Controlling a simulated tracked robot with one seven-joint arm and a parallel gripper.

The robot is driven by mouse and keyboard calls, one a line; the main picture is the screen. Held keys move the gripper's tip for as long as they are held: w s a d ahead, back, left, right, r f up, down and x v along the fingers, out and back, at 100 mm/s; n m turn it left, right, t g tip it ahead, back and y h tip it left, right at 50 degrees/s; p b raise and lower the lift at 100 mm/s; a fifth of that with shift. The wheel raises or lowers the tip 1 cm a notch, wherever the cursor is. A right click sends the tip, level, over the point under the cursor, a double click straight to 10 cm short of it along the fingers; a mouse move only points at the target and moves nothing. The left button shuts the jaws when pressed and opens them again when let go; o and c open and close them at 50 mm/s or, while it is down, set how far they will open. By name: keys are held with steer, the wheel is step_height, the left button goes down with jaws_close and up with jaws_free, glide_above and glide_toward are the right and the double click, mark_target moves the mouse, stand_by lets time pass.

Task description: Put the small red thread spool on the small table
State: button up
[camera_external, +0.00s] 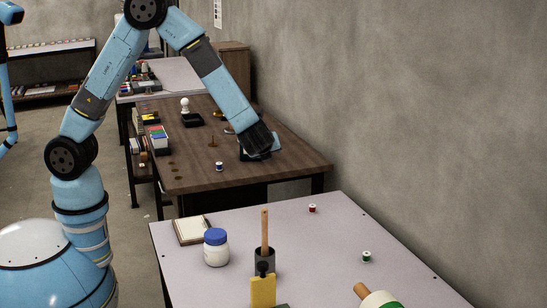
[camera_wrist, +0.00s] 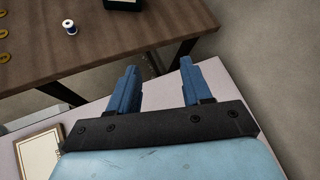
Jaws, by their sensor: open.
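The small red thread spool (camera_external: 312,209) stands on the pale-topped table (camera_external: 335,235) in the foreground, near its far edge; the wrist view does not show it. My gripper (camera_external: 262,154) is over the near right part of the dark wooden table (camera_external: 290,166), left of and beyond the red spool. In the wrist view, its two blue fingers (camera_wrist: 155,90) are apart with nothing between them. I cannot tell which table is the small one.
A blue spool (camera_external: 219,166) stands on the wooden table. The pale table also holds a green spool (camera_external: 367,257), a blue-lidded jar (camera_external: 216,247), a notebook (camera_external: 192,230) and a dark cup (camera_external: 265,261) with a wooden stick. A wall (camera_external: 400,120) runs along the right.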

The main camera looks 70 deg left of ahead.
steer(key=s+a+r+n+g+h, duration=0.2)
steer(key=s+a+r+n, duration=0.3)
steer(key=s+r, duration=0.25)
steer(key=s+a+r+n+g+h, duration=0.1)
steer(key=s+a+r+n, duration=0.4)
steer(key=s+r, duration=0.25)
steer(key=s+r+n+t+h, duration=0.1)
steer(key=s+r+n+h, duration=0.1)
steer(key=s, duration=0.5)
steer(key=s+d+r+n+h, duration=0.1)
steer(key=s+r+n+h, duration=0.1)
steer(key=s, duration=0.5)
steer(key=s+r+n+t+h, duration=0.1)
steer(key=s+r+n+h, duration=0.2)
steer(key=s+n, duration=0.2)
steer(key=shift+s+d+r+n+t, duration=0.15)
steer(key=shift+s+n+t, duration=0.2)
steer(key=shift+s, duration=0.85)
